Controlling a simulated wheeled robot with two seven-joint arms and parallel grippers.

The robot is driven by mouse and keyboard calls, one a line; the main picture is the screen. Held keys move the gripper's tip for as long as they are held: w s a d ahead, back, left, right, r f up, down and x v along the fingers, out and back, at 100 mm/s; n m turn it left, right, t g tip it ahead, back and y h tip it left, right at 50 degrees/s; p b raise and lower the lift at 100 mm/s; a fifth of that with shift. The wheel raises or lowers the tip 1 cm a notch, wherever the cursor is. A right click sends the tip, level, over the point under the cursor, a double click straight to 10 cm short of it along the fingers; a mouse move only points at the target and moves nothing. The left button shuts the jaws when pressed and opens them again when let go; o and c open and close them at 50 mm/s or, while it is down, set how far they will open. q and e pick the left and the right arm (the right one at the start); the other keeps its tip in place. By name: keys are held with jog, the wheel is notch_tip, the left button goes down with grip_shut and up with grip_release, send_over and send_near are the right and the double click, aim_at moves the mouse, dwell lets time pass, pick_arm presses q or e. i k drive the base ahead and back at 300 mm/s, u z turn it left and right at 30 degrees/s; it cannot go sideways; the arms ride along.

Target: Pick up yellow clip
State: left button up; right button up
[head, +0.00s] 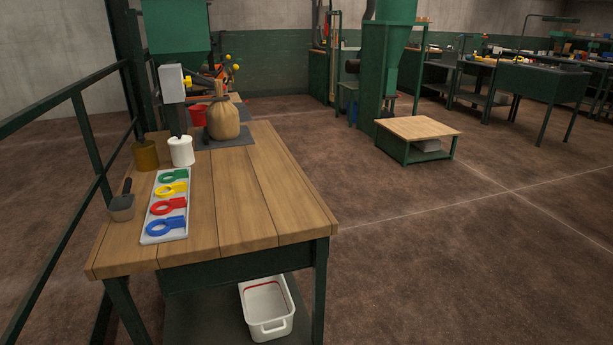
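The yellow clip (171,189) lies in a long pale tray (149,235) on the left part of the wooden workbench. It is a ring with a broad tab pointing right. In the same tray, a green clip (173,176) lies just behind it, and a red clip (168,206) and a blue clip (165,226) lie in front of it. The clips look apart from one another. Neither of my grippers shows in the head view.
The workbench (245,190) is bare right of the tray. A scoop (122,207) lies left of the tray. A brown pot (146,155), a white container (181,151) and a tied sack (222,121) stand behind it. A white bin (268,326) sits below. A green railing (85,130) runs along the left.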

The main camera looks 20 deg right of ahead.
aim_at(182, 186)
jog(key=z, duration=0.75)
jog(key=i, duration=1)
